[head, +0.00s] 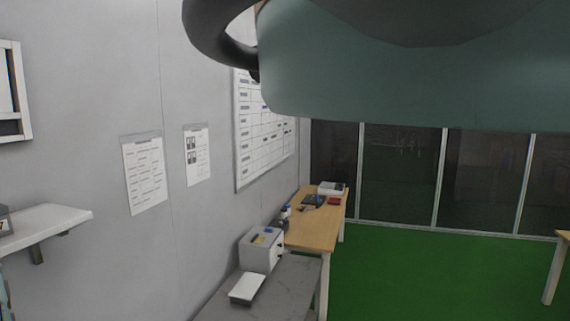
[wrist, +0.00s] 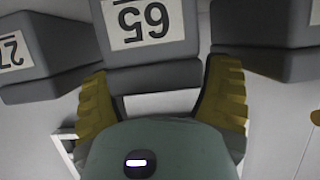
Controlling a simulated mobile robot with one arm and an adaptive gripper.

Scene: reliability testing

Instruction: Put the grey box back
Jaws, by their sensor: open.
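A grey box labelled 65 (wrist: 150,75) shows upside down at the top middle of the wrist view. My gripper (wrist: 157,70) has its two yellowish fingers spread apart, one near each lower side of this box. I cannot tell whether the fingers touch it. A second grey box labelled 27 (wrist: 45,78) is to the left, and a third grey box (wrist: 262,65) with a pale label cut off by the frame edge is to the right. In the head view a grey box (head: 4,222) with a partly visible label shows at the left edge on a white wall shelf (head: 50,224). My gripper's fingers are not visible there.
A wooden table (head: 312,230) with small items stands along the wall. A grey table (head: 285,287) in front holds a grey-white device (head: 261,250) and a white object (head: 247,289). Green floor (head: 430,280) is open to the right. My own arm blocks the upper right of the head view.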

